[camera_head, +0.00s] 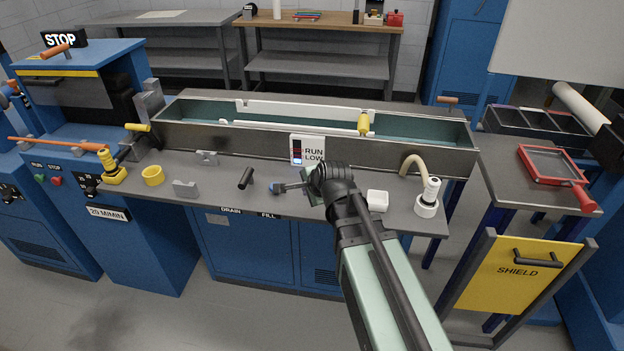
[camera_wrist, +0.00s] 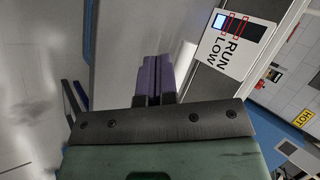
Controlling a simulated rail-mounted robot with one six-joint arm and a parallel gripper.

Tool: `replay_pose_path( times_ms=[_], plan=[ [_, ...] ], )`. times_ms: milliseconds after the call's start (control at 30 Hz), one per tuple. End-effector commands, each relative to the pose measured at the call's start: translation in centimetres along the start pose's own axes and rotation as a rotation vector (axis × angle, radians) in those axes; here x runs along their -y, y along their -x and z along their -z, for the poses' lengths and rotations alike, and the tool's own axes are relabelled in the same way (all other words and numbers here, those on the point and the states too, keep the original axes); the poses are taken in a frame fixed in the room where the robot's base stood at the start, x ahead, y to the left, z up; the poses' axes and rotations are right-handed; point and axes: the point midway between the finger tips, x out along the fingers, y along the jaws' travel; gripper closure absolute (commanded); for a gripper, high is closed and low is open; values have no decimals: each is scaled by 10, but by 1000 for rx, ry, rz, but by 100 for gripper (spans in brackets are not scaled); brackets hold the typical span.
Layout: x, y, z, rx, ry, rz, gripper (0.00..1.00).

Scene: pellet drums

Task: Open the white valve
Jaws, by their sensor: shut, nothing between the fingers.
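In the wrist view my gripper's two purple fingers (camera_wrist: 152,62) lie together, shut and empty. The white fitting does not show in the wrist view.
A long metal trough (camera_head: 300,148) runs along the back of the bench. The RUN LOW panel (camera_head: 307,151) stands close behind my gripper. A black handle (camera_head: 246,178) is to its left. A yellow SHIELD panel (camera_head: 515,273) stands at right front.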

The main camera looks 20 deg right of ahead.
Motion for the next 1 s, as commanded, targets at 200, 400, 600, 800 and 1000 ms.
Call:
replay_pose_path(
  times_ms=[200, 400, 600, 800, 1000],
  plan=[
    [10, 57, -21, 0, 1, -1, 100],
    [10, 74, -30, 1, -1, -2, 100],
    [8, 73, -31, 0, -1, -2, 100],
    [8, 73, -30, 0, -1, -2, 100],
    [0, 73, -32, 13, 163, -50, 100]
  ],
)
